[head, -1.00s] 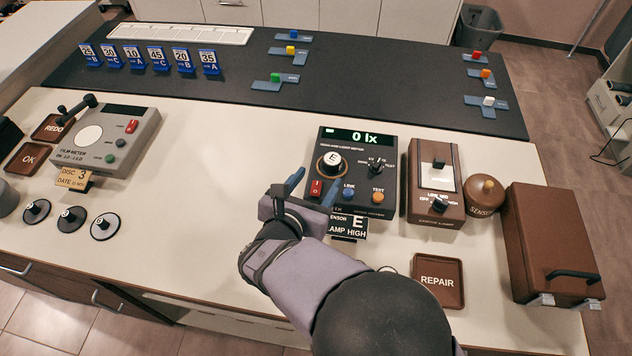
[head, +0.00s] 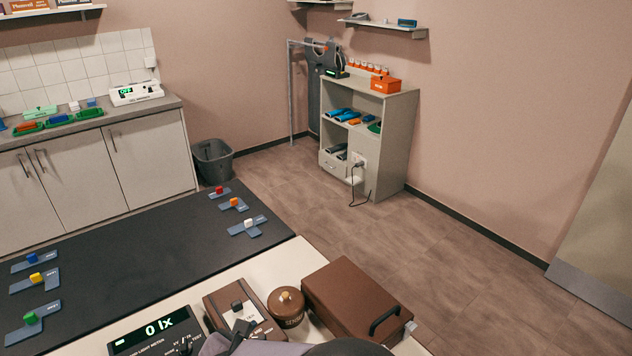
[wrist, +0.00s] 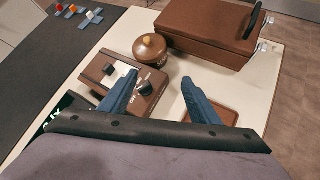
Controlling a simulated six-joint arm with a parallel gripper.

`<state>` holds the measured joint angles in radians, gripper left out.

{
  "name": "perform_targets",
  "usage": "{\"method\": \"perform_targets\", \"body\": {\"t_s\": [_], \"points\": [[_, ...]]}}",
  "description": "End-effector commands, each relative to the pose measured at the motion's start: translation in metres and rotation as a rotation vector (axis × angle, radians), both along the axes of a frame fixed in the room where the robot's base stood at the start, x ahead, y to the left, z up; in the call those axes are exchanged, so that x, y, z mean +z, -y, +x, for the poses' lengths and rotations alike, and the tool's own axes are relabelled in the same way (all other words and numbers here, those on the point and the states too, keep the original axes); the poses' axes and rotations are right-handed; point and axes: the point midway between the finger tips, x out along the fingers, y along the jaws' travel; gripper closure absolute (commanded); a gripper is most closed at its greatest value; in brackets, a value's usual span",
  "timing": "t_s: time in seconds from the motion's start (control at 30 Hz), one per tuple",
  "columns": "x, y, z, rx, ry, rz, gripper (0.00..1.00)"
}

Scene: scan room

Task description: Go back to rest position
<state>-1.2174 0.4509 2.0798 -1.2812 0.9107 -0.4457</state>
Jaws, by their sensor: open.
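My gripper (wrist: 158,98) shows in the wrist view with its two blue fingers spread apart and nothing between them. It hangs above the table near the brown check lamp box (wrist: 120,82) and a brown tray (wrist: 212,112), which a finger partly covers. In the head view only a piece of my arm shows at the bottom edge, and the fingers are not visible there. The lux meter (head: 155,333) reads 0 lx at the bottom of the head view, with its lower part cut off.
A round brown sensor pot (head: 286,306) and a brown case (head: 352,300) with a black handle stand on the white tabletop. A dark mat (head: 140,240) carries several blue holders with coloured knobs. A grey bin (head: 213,161) and a shelf unit (head: 372,140) stand beyond the open floor.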

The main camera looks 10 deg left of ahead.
Motion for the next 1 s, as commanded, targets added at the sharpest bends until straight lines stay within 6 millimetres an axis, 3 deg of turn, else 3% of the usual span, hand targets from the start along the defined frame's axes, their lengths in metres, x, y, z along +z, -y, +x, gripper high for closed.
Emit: {"method": "perform_targets", "body": {"t_s": [0.03,0.2,0.4,0.5,0.63,0.8,1.0], "points": [[0.016,0.036,0.012,-0.137,-0.035,0.045,0.43],[0.036,0.146,0.015,-0.629,-0.142,0.229,0.43],[0.061,0.241,-0.018,-1.211,-0.207,0.485,0.43],[0.075,0.272,-0.040,-1.500,-0.216,0.628,0.43],[0.092,0.296,-0.067,-1.848,-0.204,0.815,0.43],[0.109,0.310,-0.089,-2.193,-0.165,1.023,0.43],[0.119,0.314,-0.097,-2.396,-0.129,1.159,0.43]]}}
